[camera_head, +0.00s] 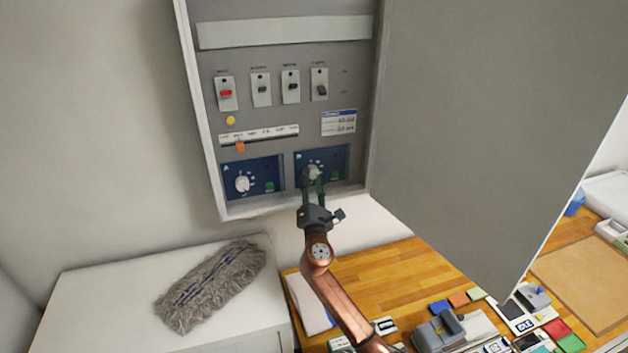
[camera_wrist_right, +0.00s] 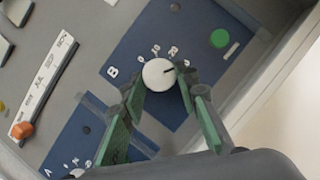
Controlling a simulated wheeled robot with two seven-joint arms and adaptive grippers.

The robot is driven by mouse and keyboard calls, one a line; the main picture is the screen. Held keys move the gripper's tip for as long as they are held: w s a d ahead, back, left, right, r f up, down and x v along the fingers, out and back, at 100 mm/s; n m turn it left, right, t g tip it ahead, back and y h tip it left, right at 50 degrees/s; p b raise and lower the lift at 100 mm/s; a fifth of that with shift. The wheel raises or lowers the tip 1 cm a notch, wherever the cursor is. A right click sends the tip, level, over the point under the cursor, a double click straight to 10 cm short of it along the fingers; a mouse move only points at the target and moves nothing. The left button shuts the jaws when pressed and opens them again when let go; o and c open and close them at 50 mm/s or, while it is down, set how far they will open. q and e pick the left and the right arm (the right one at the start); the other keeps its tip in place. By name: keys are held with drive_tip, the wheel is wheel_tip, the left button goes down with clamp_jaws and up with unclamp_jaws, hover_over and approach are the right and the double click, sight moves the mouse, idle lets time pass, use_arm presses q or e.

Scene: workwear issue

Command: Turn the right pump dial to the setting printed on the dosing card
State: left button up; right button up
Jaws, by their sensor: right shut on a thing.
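The right pump dial (camera_head: 314,171) is a white round knob on a blue panel marked B, low in the open wall cabinet. It also shows in the right wrist view (camera_wrist_right: 158,73), with a dark pointer mark toward its right side. Printed numbers ring it, too small to read surely. My right gripper (camera_head: 313,180) is shut on this dial, a green-padded finger on each side. The left pump dial (camera_head: 243,184) sits on the blue panel beside it. The dosing card (camera_head: 339,122), white with a blue header, is above the right dial; its print is unreadable. My left gripper is not in view.
Several switches (camera_head: 262,89), one red, are above the dials. An orange slider (camera_head: 240,146) sits on a white scale. The cabinet door (camera_head: 480,120) stands open at right. A grey mop head (camera_head: 212,285) lies on a white cabinet; the wooden bench (camera_head: 385,275) holds many items.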

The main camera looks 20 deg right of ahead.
idle(0.3)
drive_tip(key=o, duration=1.1)
drive_tip(key=shift+o, duration=0.2)
drive_tip(key=v, duration=1.2)
drive_tip(key=shift+a+r, duration=0.15)
